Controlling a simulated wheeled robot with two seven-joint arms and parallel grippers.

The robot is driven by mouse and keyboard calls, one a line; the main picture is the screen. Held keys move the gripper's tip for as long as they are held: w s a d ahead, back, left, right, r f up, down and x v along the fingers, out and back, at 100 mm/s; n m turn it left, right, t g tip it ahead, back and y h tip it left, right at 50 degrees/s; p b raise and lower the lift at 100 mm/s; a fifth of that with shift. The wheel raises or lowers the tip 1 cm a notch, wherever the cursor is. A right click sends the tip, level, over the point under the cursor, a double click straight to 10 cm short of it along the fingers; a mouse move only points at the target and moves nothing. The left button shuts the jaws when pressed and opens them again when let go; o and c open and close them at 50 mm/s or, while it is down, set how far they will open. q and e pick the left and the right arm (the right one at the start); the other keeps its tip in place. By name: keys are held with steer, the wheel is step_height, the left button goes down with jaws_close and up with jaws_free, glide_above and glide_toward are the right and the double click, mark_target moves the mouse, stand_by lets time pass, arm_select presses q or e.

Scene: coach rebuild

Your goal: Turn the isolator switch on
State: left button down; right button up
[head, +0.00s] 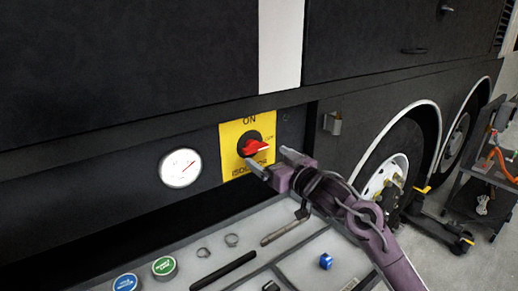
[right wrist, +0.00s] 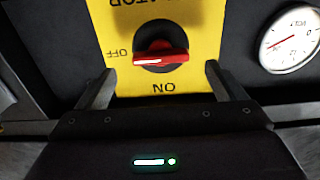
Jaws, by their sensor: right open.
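The isolator switch is a red handle (head: 257,147) on a round black base, set in a yellow plate (head: 230,133) on the dark coach side. In the right wrist view the plate shows upside down, and the handle (right wrist: 160,57) lies level, its white-marked end toward the word OFF. ON is at the plate's top in the head view. My right gripper (head: 268,160) is open in front of the plate's lower right. In the right wrist view its fingertips (right wrist: 159,72) stand wide on either side of the handle, with visible gaps. My left gripper is not in view.
A round white gauge (head: 180,168) is left of the plate. Below is a grey tray (head: 215,262) with rings, bars and blue and green round lids. A metal bracket (head: 332,124) and a coach wheel (head: 388,178) are to the right. A tool cart (head: 485,190) stands far right.

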mark_target(258, 151)
steer(key=x, duration=0.4)
steer(key=shift+a+p, duration=0.1)
steer(key=shift+p, duration=0.3)
steer(key=shift+w+a+f, duration=0.1)
steer(key=shift+w+a, duration=0.05)
steer(key=shift+w, duration=0.2)
steer(key=c, duration=0.9)
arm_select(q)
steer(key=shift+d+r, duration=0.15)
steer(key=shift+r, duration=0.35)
arm_select(e)
steer(key=shift+c, duration=0.4)
